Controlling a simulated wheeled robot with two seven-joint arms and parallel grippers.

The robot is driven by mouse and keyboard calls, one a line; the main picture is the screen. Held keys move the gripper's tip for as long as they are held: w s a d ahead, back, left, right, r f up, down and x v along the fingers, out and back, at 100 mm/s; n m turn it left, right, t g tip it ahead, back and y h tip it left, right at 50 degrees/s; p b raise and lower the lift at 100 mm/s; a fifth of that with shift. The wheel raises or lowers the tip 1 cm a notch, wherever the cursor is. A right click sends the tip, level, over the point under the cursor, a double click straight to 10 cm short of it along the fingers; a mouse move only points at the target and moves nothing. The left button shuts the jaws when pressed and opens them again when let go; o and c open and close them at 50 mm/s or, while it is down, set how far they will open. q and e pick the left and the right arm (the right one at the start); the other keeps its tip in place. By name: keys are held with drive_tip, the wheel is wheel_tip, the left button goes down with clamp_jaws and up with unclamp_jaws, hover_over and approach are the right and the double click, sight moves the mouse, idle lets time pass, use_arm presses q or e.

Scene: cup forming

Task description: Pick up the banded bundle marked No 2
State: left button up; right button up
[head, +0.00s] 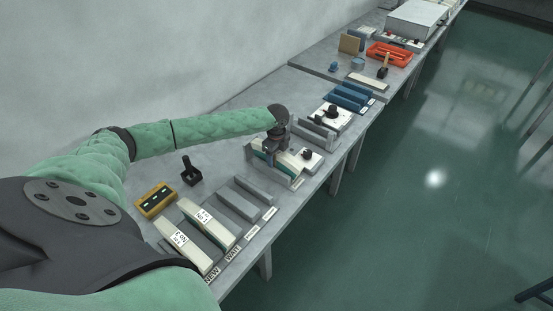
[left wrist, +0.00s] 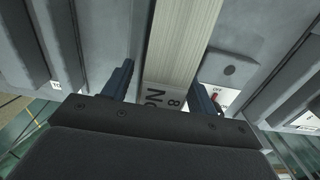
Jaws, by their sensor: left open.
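My left gripper (head: 270,150) is over a pale, long bundle (head: 291,162) in a grey holder partway along the bench. In the left wrist view the open fingers (left wrist: 165,88) stand on either side of this bundle (left wrist: 183,40). A grey band (left wrist: 164,97) on it shows "No" and a figure that looks like 8. Two more pale bundles lie at the near end of the bench, one nearer (head: 188,246) and one farther (head: 208,220). Each has a white No label, but the numbers are too small to read surely. My right gripper is not in view.
A yellow device (head: 155,200) and a black stand (head: 190,171) are behind. Blue pieces (head: 350,97) and a red tray (head: 389,54) lie farther along.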

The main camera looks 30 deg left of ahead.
use_arm(q)
drive_tip(key=shift+c, duration=0.5)
drive_tip(key=c, duration=0.3)
clamp_jaws()
drive_tip(key=shift+r, duration=0.1)
